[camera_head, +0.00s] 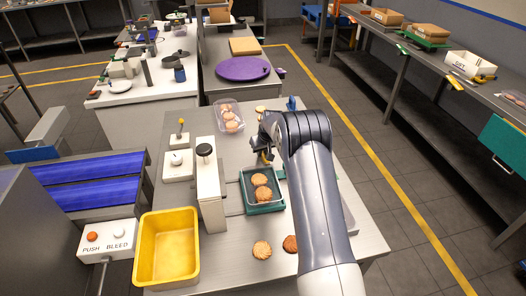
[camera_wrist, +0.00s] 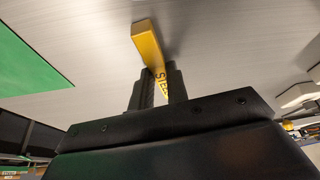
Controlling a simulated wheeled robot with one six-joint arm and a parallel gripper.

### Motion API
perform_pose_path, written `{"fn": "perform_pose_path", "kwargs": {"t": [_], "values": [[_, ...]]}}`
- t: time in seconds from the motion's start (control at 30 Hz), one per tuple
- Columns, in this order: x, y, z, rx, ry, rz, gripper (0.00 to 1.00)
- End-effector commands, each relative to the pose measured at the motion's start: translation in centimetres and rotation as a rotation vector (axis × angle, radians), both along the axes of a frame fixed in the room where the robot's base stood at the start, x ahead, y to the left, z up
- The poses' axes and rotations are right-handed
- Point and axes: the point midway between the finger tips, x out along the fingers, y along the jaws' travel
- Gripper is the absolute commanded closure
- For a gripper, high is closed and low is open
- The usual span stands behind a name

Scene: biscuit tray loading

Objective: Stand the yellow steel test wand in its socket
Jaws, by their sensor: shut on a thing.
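My gripper (camera_wrist: 158,88) is shut on the yellow wand (camera_wrist: 149,42). In the wrist view the wand juts out beyond the fingers, with dark lettering starting "STE" between them. In the head view my gripper (camera_head: 264,148) is above the table, behind the green tray, and a bit of yellow wand (camera_head: 266,158) shows under it. At the table's left, a small white block (camera_head: 180,140) carries an upright yellow-topped piece (camera_head: 181,124). I cannot tell which fixture is the wand's socket.
A green tray (camera_head: 248,207) holds biscuits, beside a pale upright housing with a black knob (camera_head: 204,150). A yellow bin (camera_head: 145,245) stands at the front left. A clear biscuit pack (camera_head: 226,108) lies behind. Loose biscuits (camera_head: 262,249) lie in front. My arm hides the table's right side.

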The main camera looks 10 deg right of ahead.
Motion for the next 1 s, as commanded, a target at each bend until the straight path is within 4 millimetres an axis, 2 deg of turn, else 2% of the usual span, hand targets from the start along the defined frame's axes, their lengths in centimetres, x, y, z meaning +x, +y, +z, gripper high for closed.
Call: {"fn": "perform_pose_path", "kwargs": {"t": [0.03,0.07,0.3,0.67,0.77,1.0], "values": [[0.0,0.0,-0.3,0.000,0.000,0.000,1.00],[0.0,0.0,-0.2,0.000,0.000,0.000,0.82],[0.0,0.0,-0.1,0.000,0.000,0.000,0.63],[0.0,0.0,0.4,0.000,0.000,0.000,0.63],[-0.4,-0.1,1.3,0.000,-0.001,0.000,0.63],[-2.1,-0.5,5.3,-0.001,-0.004,-0.001,0.63]]}}
